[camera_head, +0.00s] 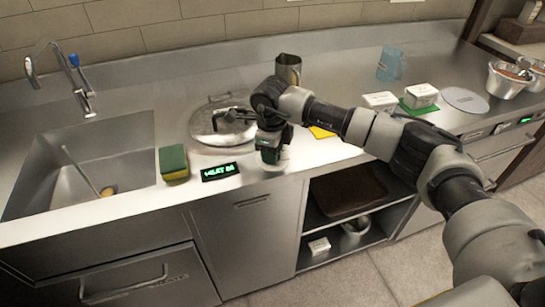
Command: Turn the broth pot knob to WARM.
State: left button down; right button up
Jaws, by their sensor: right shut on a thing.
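The broth pot (205,135) is set into the steel counter under a round metal lid. A small black display (220,172) with green lettering stands at the counter's front edge; its text is too small to read surely. My right gripper (270,155) points down at the front edge, just right of the display. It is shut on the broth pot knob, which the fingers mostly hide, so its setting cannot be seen. My left gripper is not in view.
A green and yellow sponge (174,163) stands left of the display, beside the sink (130,140). A metal jug (288,68) stands behind my right arm. A blue jug (389,63), white tubs (421,95) and metal bowls (508,80) are at the right.

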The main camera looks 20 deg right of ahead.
jog(key=shift+n+b, duration=1.1)
jog(key=shift+n, duration=0.6)
jog(key=shift+r, duration=0.1)
jog(key=o, duration=0.9)
jog(key=shift+o, duration=0.2)
notch_tip(320, 180, up, 11)
jog(key=b, duration=0.1)
jog(key=shift+s, duration=0.25)
jog(key=shift+a+f, duration=0.1)
jog(key=shift+f, duration=0.1)
